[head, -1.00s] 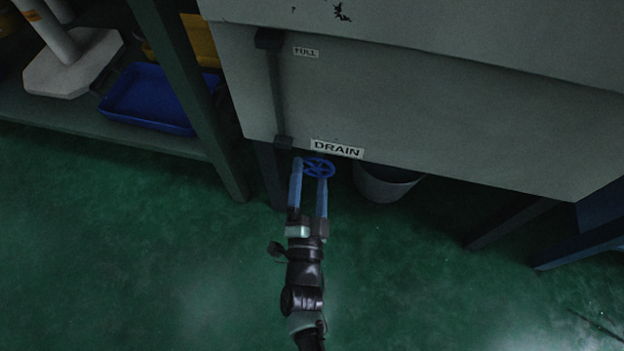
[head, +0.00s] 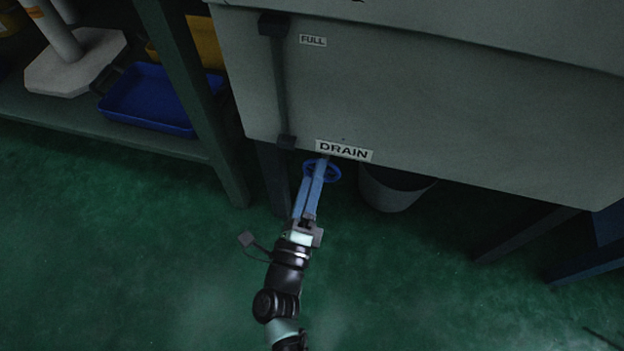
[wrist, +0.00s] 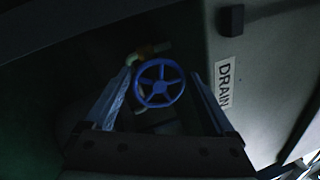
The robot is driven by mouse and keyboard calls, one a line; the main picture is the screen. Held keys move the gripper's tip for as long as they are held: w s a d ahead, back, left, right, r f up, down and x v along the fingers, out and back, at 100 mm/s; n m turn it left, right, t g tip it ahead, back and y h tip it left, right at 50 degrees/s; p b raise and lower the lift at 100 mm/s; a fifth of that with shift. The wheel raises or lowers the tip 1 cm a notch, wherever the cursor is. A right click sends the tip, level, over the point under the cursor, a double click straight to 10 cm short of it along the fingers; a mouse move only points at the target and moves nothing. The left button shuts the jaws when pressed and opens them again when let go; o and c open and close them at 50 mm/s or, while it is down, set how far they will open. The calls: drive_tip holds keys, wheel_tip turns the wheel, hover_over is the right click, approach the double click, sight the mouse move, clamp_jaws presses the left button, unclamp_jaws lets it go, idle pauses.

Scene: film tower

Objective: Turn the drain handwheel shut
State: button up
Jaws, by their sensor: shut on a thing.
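The blue spoked drain handwheel (head: 334,173) sits under the front lower edge of the grey tank, below the DRAIN label (head: 344,151). My gripper (head: 320,167) reaches up to it from below, and its blue fingers cover part of the wheel in the head view. In the wrist view the handwheel (wrist: 160,83) faces me, with its rim and spokes showing between the two fingers of my gripper (wrist: 161,75). The gripper is shut on the handwheel. The exact contact points are too dark to make out.
A grey bucket (head: 394,187) stands under the tank (head: 450,110), just right of the handwheel. A green shelf post (head: 190,90) and a blue tray (head: 150,98) are at the left. Tank legs stand at the right. The green floor (head: 150,260) in front is clear.

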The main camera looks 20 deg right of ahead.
drive_tip(key=shift+s+d+r+m+g+h+b, duration=0.2)
drive_tip(key=shift+m+g, duration=0.4)
drive_tip(key=shift+m, duration=2.1)
drive_tip(key=shift+s+d+r+m+g+h+b, duration=0.1)
drive_tip(key=shift+r+m+g+h+b, duration=0.35)
drive_tip(key=shift+m, duration=2.25)
drive_tip(key=shift+s+d+f+m+g+h+b, duration=0.15)
drive_tip(key=shift+m+g, duration=0.6)
drive_tip(key=shift+m, duration=1.95)
drive_tip(key=shift+w+m, duration=0.1)
drive_tip(key=shift+m, duration=0.2)
drive_tip(key=o, duration=1.1)
drive_tip(key=shift+r, duration=0.1)
drive_tip(key=shift+c, duration=0.2)
drive_tip(key=r+p+v, duration=0.1)
drive_tip(key=p+v, duration=0.4)
drive_tip(key=v, duration=0.8)
drive_tip(key=shift+f, duration=0.35)
